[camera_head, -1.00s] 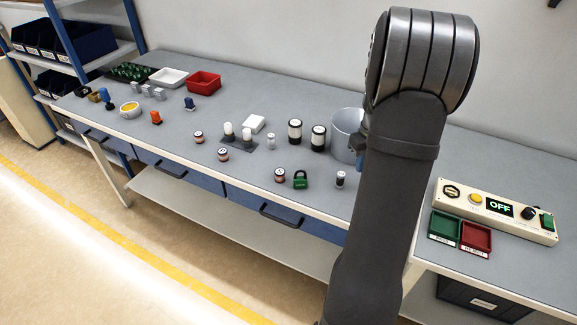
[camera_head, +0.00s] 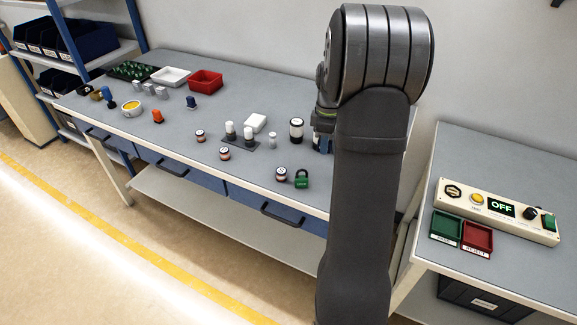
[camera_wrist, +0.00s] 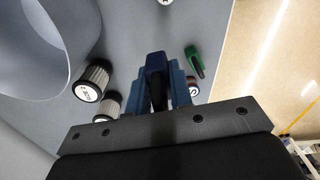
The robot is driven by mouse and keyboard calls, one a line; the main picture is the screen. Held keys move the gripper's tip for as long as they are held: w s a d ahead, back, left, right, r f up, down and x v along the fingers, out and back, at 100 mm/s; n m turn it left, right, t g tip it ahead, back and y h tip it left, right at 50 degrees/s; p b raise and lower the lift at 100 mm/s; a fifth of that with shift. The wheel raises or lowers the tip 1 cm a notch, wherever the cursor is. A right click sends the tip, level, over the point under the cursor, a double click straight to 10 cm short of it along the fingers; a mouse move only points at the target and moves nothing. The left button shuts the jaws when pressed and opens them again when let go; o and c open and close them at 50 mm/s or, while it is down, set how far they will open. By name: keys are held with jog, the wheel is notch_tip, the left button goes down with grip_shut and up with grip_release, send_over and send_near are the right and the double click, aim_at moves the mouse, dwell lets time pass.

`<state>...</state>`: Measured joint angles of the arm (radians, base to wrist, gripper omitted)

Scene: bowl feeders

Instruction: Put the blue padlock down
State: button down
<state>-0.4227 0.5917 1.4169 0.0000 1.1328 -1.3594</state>
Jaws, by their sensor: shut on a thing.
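In the wrist view, my gripper (camera_wrist: 160,82) is shut on a dark blue thing with a black part, which looks like the blue padlock (camera_wrist: 155,62). It is held between the blue fingers, over the grey bench. Whether it touches the bench cannot be told. In the head view my own arm hides the padlock and most of the gripper; only a bit of blue (camera_head: 322,142) shows at the arm's left edge.
A green padlock (camera_head: 302,180) stands near the bench's front edge; it also shows in the wrist view (camera_wrist: 195,62). Ribbed black-and-white cylinders (camera_wrist: 90,82) and a big grey bowl (camera_wrist: 35,55) lie left of the gripper there.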

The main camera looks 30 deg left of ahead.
send_over(288, 166)
jog(key=f, duration=0.7)
jog(key=shift+d, duration=0.2)
jog(key=shift+a+f, duration=0.1)
jog(key=shift+f, duration=1.7)
jog(key=shift+f, duration=0.2)
jog(key=c, duration=1.3)
grip_release()
